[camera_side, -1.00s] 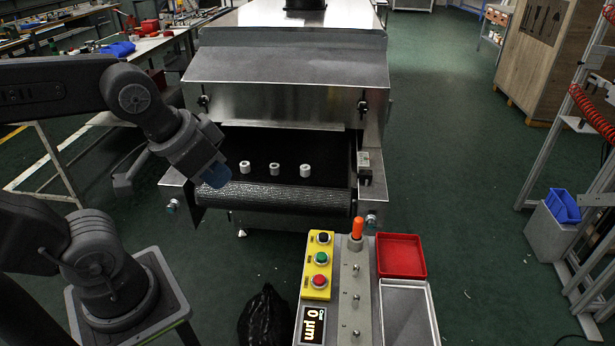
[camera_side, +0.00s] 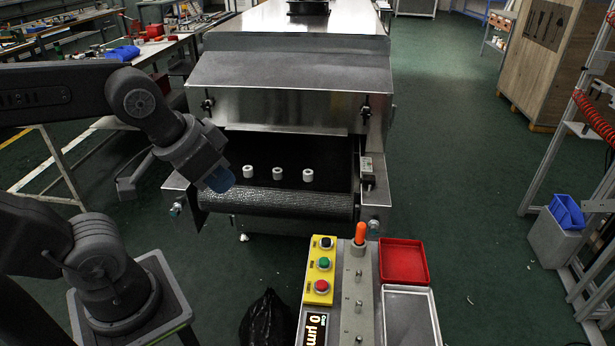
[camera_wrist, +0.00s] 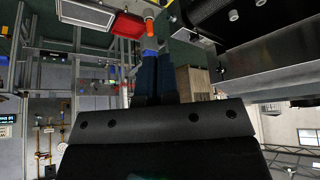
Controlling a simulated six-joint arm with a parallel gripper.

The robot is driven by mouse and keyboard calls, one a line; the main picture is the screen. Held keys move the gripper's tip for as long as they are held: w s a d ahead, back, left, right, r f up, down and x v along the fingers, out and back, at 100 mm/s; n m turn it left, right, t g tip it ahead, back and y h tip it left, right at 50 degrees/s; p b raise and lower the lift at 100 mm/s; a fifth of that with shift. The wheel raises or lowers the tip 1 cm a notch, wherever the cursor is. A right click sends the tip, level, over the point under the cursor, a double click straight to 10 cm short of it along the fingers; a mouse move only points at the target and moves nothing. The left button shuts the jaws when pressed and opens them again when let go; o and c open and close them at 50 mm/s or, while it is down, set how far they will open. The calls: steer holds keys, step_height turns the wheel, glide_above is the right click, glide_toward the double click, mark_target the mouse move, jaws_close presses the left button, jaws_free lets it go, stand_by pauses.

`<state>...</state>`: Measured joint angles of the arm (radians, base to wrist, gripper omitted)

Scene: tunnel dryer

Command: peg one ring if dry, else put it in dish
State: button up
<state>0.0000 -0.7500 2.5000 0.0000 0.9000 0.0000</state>
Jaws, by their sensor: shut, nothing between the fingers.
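Three small white rings, a left one (camera_side: 248,172), a middle one (camera_side: 278,173) and a right one (camera_side: 308,175), stand in a row on the black dryer belt (camera_side: 330,165), apart from each other. My gripper (camera_side: 221,181) is shut and empty, with its blue fingertips near the belt's front roller, left of the rings. The wrist view shows its fingers together (camera_wrist: 151,56) with no ring between them. The grey peg rail (camera_side: 345,300) carries several short metal pegs, with no ring on them. The red dish (camera_side: 403,262) looks empty; it also shows in the wrist view (camera_wrist: 127,26).
An orange-tipped post (camera_side: 360,233) stands at the far end of the rail. Beside it are a yellow button box (camera_side: 320,270), a display (camera_side: 315,328) reading 0 µm and a metal tray (camera_side: 411,315). The dryer hood (camera_side: 285,100) overhangs the belt.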

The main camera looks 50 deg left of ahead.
steer(key=o, duration=1.1)
steer(key=shift+o, duration=0.2)
steer(key=w+a+r, duration=0.2)
steer(key=w+r, duration=0.2)
steer(key=w, duration=0.2)
steer(key=g, duration=0.6)
glide_above(308, 175)
step_height(308, 175, down, 20)
steer(key=f, duration=0.5)
steer(key=w+f, duration=0.1)
steer(key=f, duration=0.2)
steer(key=shift+a, duration=0.4)
steer(key=shift+a+f, duration=0.15)
steer(key=shift+f, duration=1.3)
steer(key=shift+a+f, duration=0.1)
steer(key=shift+f, duration=1.35)
